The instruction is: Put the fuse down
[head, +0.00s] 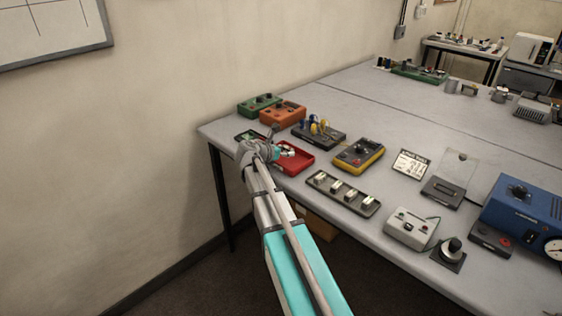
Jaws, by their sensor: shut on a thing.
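My gripper (283,151) is at the end of my arm, over the left part of a shallow red tray (305,165) on the grey workbench. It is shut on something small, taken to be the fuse. The fuse itself is too small and too covered by the gripper to make out. I cannot tell whether the gripper or what it holds touches the tray. The right part of the tray looks empty.
Green (260,104) and orange (283,115) boxes stand behind the gripper. A dark rack with coloured tools (319,133), a yellow meter (359,155) and a dark strip with white blocks (343,194) lie to the right. The bench's far middle is clear.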

